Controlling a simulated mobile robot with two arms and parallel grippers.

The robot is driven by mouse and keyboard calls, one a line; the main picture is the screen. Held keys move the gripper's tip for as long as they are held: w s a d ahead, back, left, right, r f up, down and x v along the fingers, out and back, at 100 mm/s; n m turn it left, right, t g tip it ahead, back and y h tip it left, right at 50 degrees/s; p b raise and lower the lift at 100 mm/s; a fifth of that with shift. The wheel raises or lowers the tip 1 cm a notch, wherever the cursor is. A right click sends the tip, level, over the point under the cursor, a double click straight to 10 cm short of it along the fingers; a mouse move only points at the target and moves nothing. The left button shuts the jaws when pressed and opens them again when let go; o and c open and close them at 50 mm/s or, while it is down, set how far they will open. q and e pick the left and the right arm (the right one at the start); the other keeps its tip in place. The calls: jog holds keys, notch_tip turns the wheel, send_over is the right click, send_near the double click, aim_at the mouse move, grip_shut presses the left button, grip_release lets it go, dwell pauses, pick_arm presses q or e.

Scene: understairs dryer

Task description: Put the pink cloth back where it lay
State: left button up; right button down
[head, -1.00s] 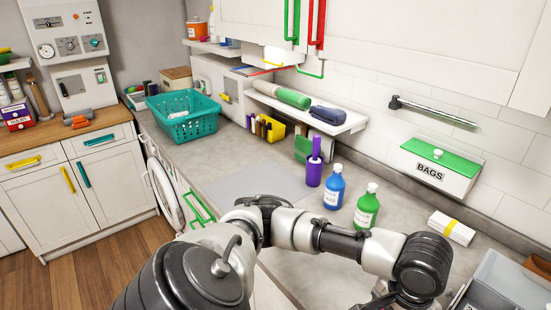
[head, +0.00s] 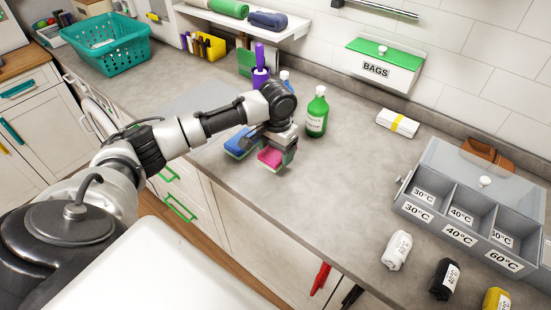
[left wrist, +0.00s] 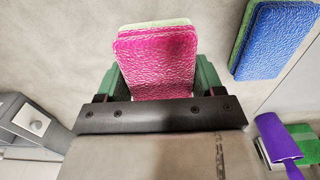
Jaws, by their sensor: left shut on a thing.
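The pink cloth (head: 270,158) is a thick rectangular pad with a pale green back layer. It also shows in the left wrist view (left wrist: 158,60) between my green fingertips. My left gripper (head: 279,152) is shut on it, low over the grey counter near its front edge. I cannot tell whether the cloth touches the counter. A blue pad (head: 240,142) with a green layer lies just left of the pink cloth in the head view; it also shows at the upper right of the left wrist view (left wrist: 272,42). My right gripper is not in view.
A green bottle (head: 317,112) stands close behind my gripper, with a blue bottle partly hidden beside it. A grey sorting box (head: 470,209) and several rolled cloths lie at the right. The counter between (head: 345,170) is clear.

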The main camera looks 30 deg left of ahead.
pick_arm(q)
jog(key=shift+a+f, duration=0.2)
notch_tip(320, 180, down, 3)
jog(key=shift+f+p, duration=0.1)
jog(key=shift+p, duration=0.3)
jog(key=shift+f, duration=0.3)
jog(key=shift+f, duration=0.1)
jog(key=o, duration=0.8)
notch_tip(320, 180, up, 12)
jog(key=shift+r+b, duration=0.15)
jog(key=shift+b, duration=0.4)
